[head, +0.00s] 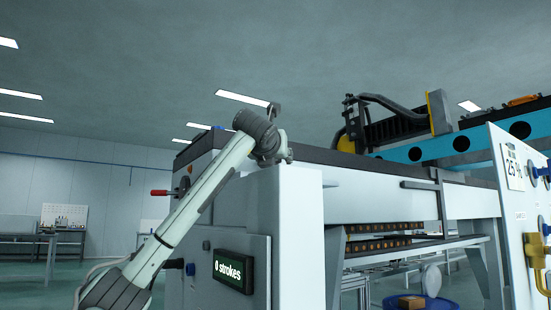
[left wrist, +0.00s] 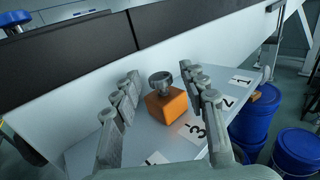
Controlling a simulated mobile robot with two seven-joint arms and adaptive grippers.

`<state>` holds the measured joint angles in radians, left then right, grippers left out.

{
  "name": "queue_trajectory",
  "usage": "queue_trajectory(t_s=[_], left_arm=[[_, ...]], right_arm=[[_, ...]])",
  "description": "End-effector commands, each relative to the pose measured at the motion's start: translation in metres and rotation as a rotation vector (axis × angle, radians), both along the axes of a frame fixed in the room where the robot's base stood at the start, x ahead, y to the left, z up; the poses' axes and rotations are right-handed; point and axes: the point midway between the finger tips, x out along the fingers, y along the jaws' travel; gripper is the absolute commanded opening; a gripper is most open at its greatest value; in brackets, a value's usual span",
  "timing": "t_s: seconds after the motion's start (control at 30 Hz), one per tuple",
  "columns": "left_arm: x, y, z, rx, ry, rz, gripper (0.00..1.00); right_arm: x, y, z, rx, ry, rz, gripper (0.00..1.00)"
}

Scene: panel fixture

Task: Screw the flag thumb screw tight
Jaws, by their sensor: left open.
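An orange block (left wrist: 168,106) with a grey screw with a round-looking head (left wrist: 161,82) standing in its top sits on a light ledge in the left wrist view. I take this for the thumb screw; I cannot make out a flag shape. My left gripper (left wrist: 160,73) is open, its grey fingers on either side of the block and screw in the picture, with nothing between them held. I cannot tell how far they are from it. In the head view my left gripper (head: 282,130) is at the top of the white cabinet, and the screw is not visible there. My right gripper is out of view.
White cards numbered 1, 2 and 3 (left wrist: 193,130) lie along the ledge (left wrist: 90,150). Blue drums (left wrist: 296,150) stand on the floor beyond. The white cabinet (head: 297,235) has a display reading "0 strokes" (head: 232,271) and a red-handled lever (head: 160,192).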

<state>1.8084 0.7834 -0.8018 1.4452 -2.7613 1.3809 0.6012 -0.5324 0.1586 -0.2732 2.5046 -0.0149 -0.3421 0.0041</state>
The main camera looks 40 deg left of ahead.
Motion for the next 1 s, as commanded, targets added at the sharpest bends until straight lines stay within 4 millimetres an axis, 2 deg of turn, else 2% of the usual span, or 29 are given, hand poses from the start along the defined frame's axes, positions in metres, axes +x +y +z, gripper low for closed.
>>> queue_trajectory(t_s=[0.17,0.2,0.53,0.83,1.0], left_arm=[[0.0002,-0.0001,-0.0002,0.0,0.0,0.0,0.43],[0.0002,-0.0002,-0.0002,0.0,0.0,0.0,0.41],[0.0,-0.0001,-0.0001,0.0,0.0,0.0,0.0],[-0.0006,0.0009,-0.0001,-0.001,0.0,-0.021,0.0],[-0.001,0.0026,-0.0004,-0.003,0.001,-0.088,0.0]], right_arm=[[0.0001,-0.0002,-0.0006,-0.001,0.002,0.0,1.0],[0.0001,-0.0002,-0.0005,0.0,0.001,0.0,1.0],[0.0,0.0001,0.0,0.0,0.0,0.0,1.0],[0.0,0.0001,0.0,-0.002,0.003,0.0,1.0],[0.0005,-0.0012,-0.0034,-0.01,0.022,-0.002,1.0]])
